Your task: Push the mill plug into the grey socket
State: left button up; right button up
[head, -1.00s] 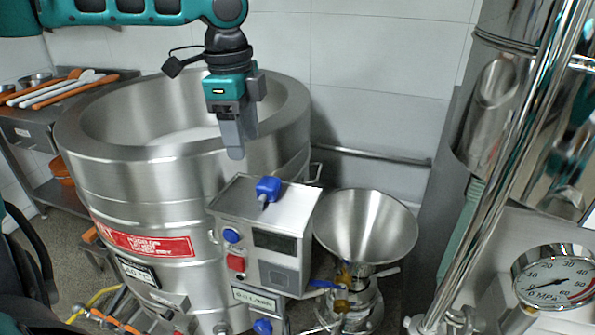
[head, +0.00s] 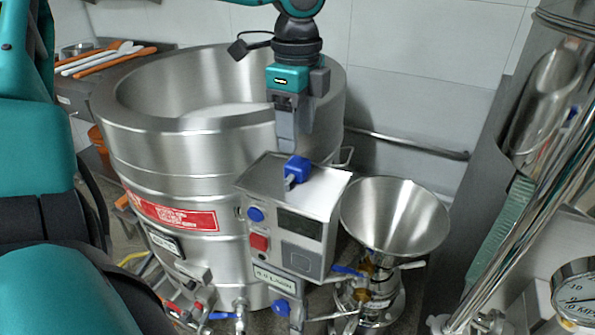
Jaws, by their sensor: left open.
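A blue plug-like piece (head: 297,168) sits on the sloping top of the steel control box (head: 322,185); I take it to be the mill plug. My left gripper (head: 288,142) points down just above and behind it, its fingers close to the blue piece. The fingers are seen nearly edge-on, so their gap is hard to see, but the gripper is open and holds nothing visible. Whether it touches the blue piece I cannot tell. I cannot make out a clear grey socket. My right gripper is not in view.
A large steel kettle (head: 190,165) stands behind and left of the box. A steel funnel (head: 395,225) is to its right. A shiny pipe (head: 510,235) and a pressure gauge (head: 577,295) are at the right. A side table (head: 75,93) holds utensils.

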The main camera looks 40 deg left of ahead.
aim_at(297, 161)
pick_arm(q)
jog(key=shift+f, duration=1)
notch_tip(297, 161, down, 5)
jog(key=shift+w+a+f+b, duration=0.1)
jog(key=shift+w+b, duration=0.05)
jog(key=shift+b, duration=0.3)
jog(key=shift+c, duration=0.4)
jog(key=c, duration=0.6)
notch_tip(297, 161, up, 20)
jog(key=p, duration=0.3)
